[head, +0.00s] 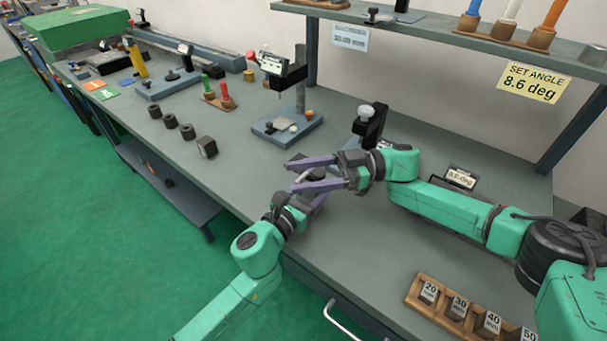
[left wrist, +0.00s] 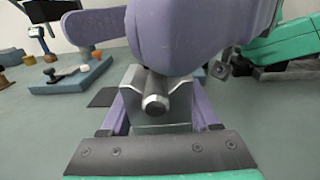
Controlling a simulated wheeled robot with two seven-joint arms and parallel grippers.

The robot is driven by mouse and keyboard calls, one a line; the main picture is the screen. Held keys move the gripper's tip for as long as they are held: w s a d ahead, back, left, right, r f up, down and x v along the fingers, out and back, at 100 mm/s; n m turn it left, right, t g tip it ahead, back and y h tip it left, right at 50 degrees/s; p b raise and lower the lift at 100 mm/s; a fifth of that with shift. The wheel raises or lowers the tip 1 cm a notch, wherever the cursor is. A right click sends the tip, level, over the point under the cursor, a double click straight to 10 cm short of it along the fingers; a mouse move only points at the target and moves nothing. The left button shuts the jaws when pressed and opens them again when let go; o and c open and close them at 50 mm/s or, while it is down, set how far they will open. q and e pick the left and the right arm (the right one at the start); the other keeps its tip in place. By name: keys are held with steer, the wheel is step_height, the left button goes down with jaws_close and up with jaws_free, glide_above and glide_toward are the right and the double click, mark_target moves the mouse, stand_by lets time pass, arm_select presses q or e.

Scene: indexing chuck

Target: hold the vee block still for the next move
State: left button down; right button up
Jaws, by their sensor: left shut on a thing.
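The grey vee block (left wrist: 133,88) stands between the two purple fingers of my left gripper (left wrist: 160,112) in the left wrist view. The gripper is shut on it. A round metal bar (left wrist: 155,103) lies in the vee, its end facing the camera. In the head view my left gripper (head: 306,196) is at the bench's front edge, and the block is mostly hidden by the fingers. My right gripper (head: 291,175) reaches in from the right just above, its purple fingers apart. One finger covers the top of the block in the left wrist view; whether it touches is unclear.
A blue-grey stand (head: 287,130) with an indicator is behind the grippers. Dark cylinders and a hex block (head: 207,147) are to the left. A wooden rack (head: 456,312) of numbered blocks is at front right. A sign (head: 534,82) reads "SET ANGLE 8.6 deg".

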arm_select(q)
steer(key=shift+f, duration=0.3)
arm_select(e)
steer(key=shift+d, duration=0.1)
steer(key=v, duration=0.7)
steer(key=shift+d, duration=0.2)
arm_select(q)
steer(key=shift+c, duration=1.5)
jaws_free()
steer(key=shift+o, duration=1.3)
steer(key=shift+w, duration=0.15)
arm_select(e)
steer(key=shift+w, duration=0.15)
arm_select(q)
steer(key=shift+r, duration=0.1)
